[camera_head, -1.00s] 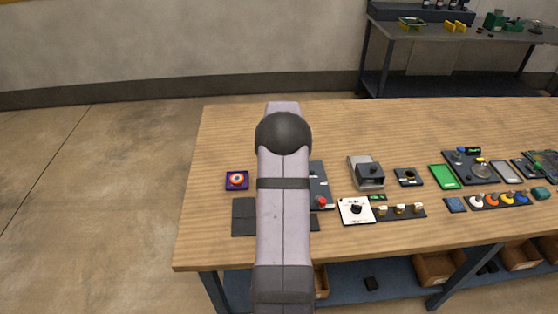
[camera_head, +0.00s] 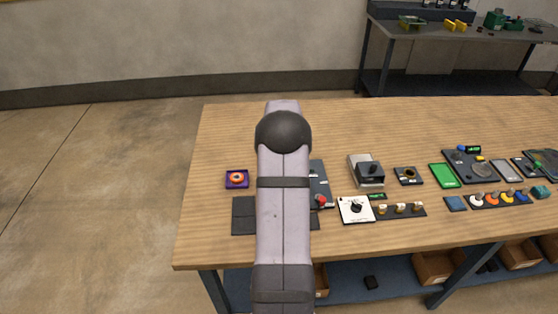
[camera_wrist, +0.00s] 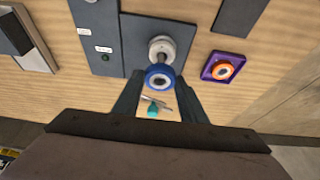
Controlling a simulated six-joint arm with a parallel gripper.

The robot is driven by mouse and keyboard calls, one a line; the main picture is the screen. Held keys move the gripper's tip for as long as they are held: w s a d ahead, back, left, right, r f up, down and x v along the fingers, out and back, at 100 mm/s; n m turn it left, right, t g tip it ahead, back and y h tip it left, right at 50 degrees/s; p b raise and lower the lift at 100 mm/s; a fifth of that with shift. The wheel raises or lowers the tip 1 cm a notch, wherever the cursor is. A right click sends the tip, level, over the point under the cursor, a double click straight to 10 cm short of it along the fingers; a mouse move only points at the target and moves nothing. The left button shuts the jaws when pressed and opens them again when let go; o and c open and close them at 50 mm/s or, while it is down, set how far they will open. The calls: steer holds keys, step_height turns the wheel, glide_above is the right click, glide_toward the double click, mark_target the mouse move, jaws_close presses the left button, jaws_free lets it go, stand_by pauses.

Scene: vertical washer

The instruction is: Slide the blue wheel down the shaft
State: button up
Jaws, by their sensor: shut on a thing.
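In the wrist view the blue wheel (camera_wrist: 160,77) sits at the near end of a shaft, in front of a light grey collar (camera_wrist: 161,50) on a dark plate (camera_wrist: 134,40). My gripper (camera_wrist: 160,88) reaches up from below with a finger on each side of the blue wheel and is shut on it. The shaft behind the wheel is mostly hidden. In the head view my arm covers the wheel and the gripper.
Several panels, such as a white one with a black knob (camera_head: 356,209), fill the table to the right.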

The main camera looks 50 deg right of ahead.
steer(key=shift+f+b, duration=1.65)
steer(key=shift+f, duration=0.7)
stand_by(0.4)
steer(key=o, duration=1.5)
steer(key=shift+r, duration=0.1)
steer(key=shift+r+p, duration=3)
steer(key=shift+r, duration=1.45)
steer(key=shift+f, duration=0.1)
